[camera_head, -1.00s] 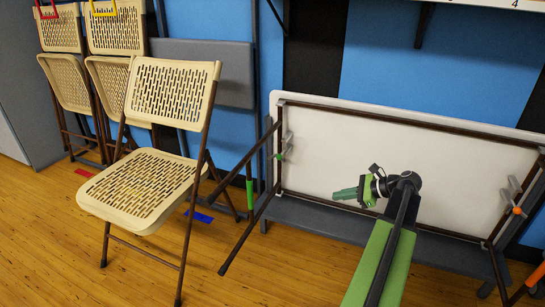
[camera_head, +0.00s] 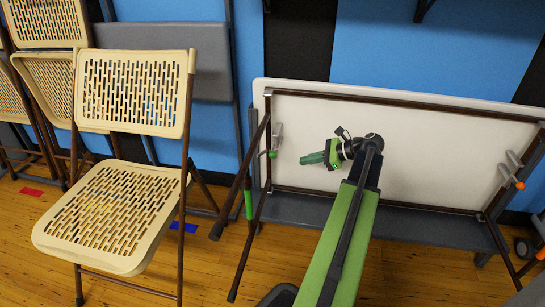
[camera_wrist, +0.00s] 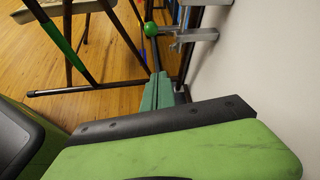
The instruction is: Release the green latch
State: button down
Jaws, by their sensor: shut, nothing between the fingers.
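The green latch is a small green knob (camera_head: 272,154) on a grey metal bracket at the left end of the folded white table (camera_head: 420,150), which stands on its side against the wall. In the wrist view the round green knob (camera_wrist: 151,29) sits on its bracket at the top middle, beyond my fingertips. My gripper (camera_head: 305,159) is shut and empty, its green fingers pointing left at the knob with a gap between. In the wrist view my closed gripper (camera_wrist: 158,76) points up toward the knob, apart from it.
A brown table leg with a green band (camera_head: 248,200) stands out left of the knob. A tan folding chair (camera_head: 115,205) is open at the left. An orange knob (camera_head: 520,186) is at the table's right end. Wooden floor (camera_head: 210,265) shows between chair and table.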

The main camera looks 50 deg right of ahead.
aim_at(273, 151)
jog(key=shift+w+a, duration=0.1)
jog(key=shift+w, duration=0.05)
jog(key=b+x, duration=0.5)
jog(key=x, duration=0.6)
jog(key=r+p, duration=0.2)
jog(key=a+r+p, duration=0.1)
jog(key=r+p, duration=0.1)
jog(key=shift+a+r, duration=0.15)
jog(key=shift+r, duration=0.1)
notch_tip(273, 151, up, 4)
jog(key=p, duration=0.4)
